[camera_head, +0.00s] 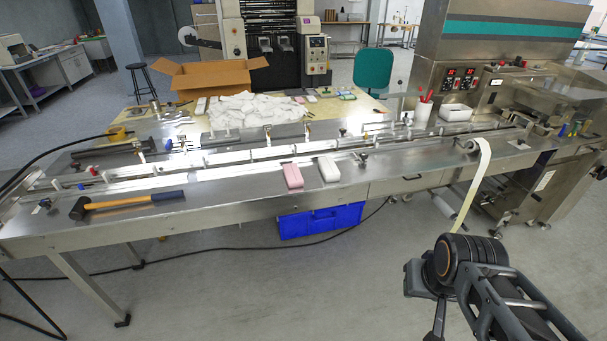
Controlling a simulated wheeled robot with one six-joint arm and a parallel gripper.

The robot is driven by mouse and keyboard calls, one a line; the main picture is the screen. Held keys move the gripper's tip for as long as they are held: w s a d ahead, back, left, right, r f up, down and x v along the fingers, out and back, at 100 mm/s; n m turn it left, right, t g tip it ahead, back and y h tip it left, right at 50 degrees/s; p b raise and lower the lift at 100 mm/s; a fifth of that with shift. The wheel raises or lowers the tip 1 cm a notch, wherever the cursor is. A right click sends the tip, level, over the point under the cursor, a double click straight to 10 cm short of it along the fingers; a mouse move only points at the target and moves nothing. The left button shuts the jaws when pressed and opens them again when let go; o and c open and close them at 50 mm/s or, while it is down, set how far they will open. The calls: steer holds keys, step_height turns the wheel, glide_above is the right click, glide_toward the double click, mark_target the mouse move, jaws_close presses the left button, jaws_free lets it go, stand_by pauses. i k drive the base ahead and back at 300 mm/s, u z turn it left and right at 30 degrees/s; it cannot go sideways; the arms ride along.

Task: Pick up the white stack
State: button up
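The white stack (328,169) is a small white block lying on the front part of the steel machine table, near the middle of the view. A pink stack (293,176) of similar size lies just to its left, with a narrow gap between them. My arm shows at the lower right, in front of the table and well apart from the white stack. The end of my arm, with my gripper (436,318), is partly cut off by the lower edge. Its fingers cannot be made out clearly, and nothing is seen held there.
A hammer (128,203) lies on the table (235,205) at left. A small dark clamp (362,160) stands just right of the white stack. Guide rails run behind it. A pale strip (474,185) hangs off the front edge at right. A blue crate (320,222) sits beneath.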

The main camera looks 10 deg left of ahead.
mark_target(330, 173)
steer(key=u, duration=1.1)
steer(key=i, duration=1)
